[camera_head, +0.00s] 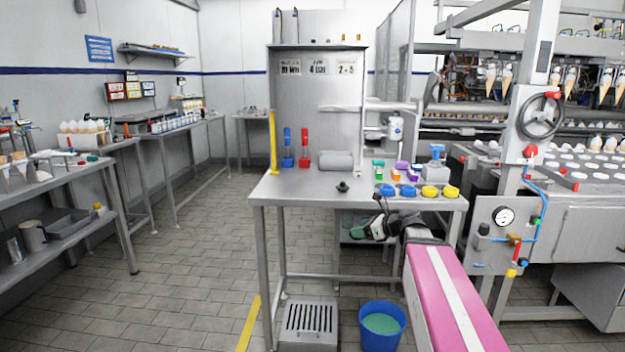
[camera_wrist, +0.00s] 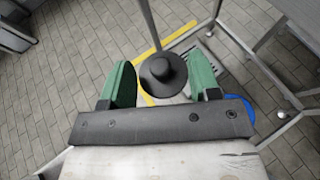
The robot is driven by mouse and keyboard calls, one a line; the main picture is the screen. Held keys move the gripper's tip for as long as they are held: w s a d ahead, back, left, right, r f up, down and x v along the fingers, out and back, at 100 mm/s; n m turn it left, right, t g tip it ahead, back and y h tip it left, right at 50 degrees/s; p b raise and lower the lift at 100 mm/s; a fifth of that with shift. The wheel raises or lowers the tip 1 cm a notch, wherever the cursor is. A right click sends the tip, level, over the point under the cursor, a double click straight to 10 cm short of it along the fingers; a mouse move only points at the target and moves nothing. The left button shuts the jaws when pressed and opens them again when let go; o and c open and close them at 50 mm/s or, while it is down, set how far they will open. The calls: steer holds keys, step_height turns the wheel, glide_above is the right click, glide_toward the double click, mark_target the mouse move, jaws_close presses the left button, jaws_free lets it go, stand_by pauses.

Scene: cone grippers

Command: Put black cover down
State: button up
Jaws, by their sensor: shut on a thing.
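The black cover (camera_wrist: 163,74) is a round dark disc with a raised knob, seen in the wrist view. It sits between the two green fingers of my gripper (camera_wrist: 162,84), which is shut on it. The floor shows beneath and around it. In the head view, my gripper (camera_head: 366,230) is in front of the steel table (camera_head: 300,188), just below the tabletop's front edge. I cannot clearly make out the held cover there. A small black knob-topped piece (camera_head: 343,187) stands on the front middle of the tabletop.
Blue and yellow round lids (camera_head: 429,191) line the table's front right, with small coloured blocks (camera_head: 379,169) behind. A grey cylinder (camera_head: 337,160) lies at the back. A blue bucket (camera_head: 382,325) and grated box (camera_head: 309,323) stand below. The tabletop's front left is clear.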

steer(key=w+a+r+n+g, duration=0.1)
steer(key=w+a+r, duration=0.3)
steer(key=a+r, duration=0.5)
steer(key=w+a+r+g, duration=0.1)
steer(key=w+a+r, duration=0.3)
steer(key=r, duration=0.9)
steer(key=shift+y, duration=0.4)
steer(key=w+a+f, duration=0.1)
steer(key=w+f, duration=0.1)
steer(key=w, duration=0.1)
steer(key=w+a+f, duration=0.1)
steer(key=w+f, duration=0.1)
steer(key=w, duration=0.1)
steer(key=w+a+f, duration=0.1)
steer(key=w+f, duration=0.2)
steer(key=w, duration=0.1)
steer(key=shift+a+f, duration=0.1)
steer(key=shift+a, duration=0.1)
steer(key=shift+t, duration=0.3)
steer(key=shift+f, duration=2.05)
steer(key=o, duration=0.9)
steer(key=v, duration=1.2)
